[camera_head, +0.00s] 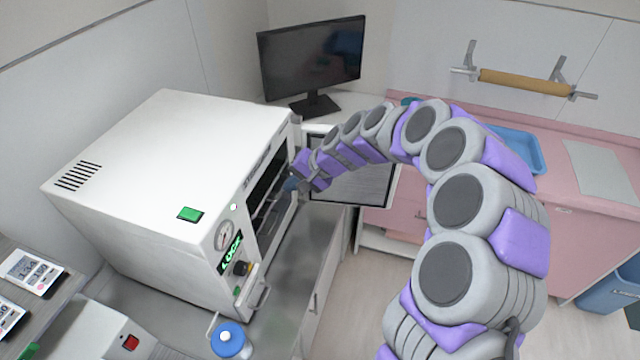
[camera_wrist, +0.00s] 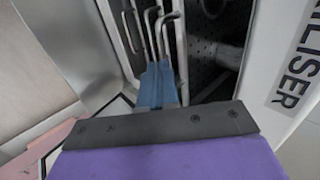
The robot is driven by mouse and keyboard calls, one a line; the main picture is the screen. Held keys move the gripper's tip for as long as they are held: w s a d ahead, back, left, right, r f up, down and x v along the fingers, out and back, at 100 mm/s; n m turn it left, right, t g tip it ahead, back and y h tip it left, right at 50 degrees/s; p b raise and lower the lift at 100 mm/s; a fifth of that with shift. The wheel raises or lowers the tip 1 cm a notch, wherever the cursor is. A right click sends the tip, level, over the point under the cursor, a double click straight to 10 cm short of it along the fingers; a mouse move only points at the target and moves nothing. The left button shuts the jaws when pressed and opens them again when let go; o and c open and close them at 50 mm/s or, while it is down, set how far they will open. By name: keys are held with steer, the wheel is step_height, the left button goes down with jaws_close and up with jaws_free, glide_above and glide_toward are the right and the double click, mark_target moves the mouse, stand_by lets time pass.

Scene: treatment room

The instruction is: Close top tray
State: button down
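The white steriliser (camera_head: 160,190) stands on the counter at left with its front opening showing. Its door (camera_head: 350,180) is swung open to the right. My gripper (camera_head: 291,186) is at the opening, partly hidden by my arm. In the wrist view my blue fingers (camera_wrist: 158,84) look shut together, with their tips at the bent metal tray handles (camera_wrist: 160,35). I cannot tell whether they touch a handle or which tray it belongs to. Dark perforated metal (camera_wrist: 205,50) shows inside the chamber. In the head view the trays are mostly in shadow.
A blue-capped bottle (camera_head: 230,342) stands in front of the steriliser. A monitor (camera_head: 312,58) is behind the open door. A pink counter (camera_head: 590,185) with a blue tray (camera_head: 520,150) is at right. The floor (camera_head: 590,325) between the counters shows free room.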

mark_target(272, 182)
steer(key=a, duration=0.2)
steer(key=w+a, duration=0.1)
steer(key=a, duration=0.1)
steer(key=shift+w+a+p, duration=0.2)
steer(key=shift+a+p, duration=0.1)
steer(key=shift+p, duration=0.05)
steer(key=shift+d, duration=0.1)
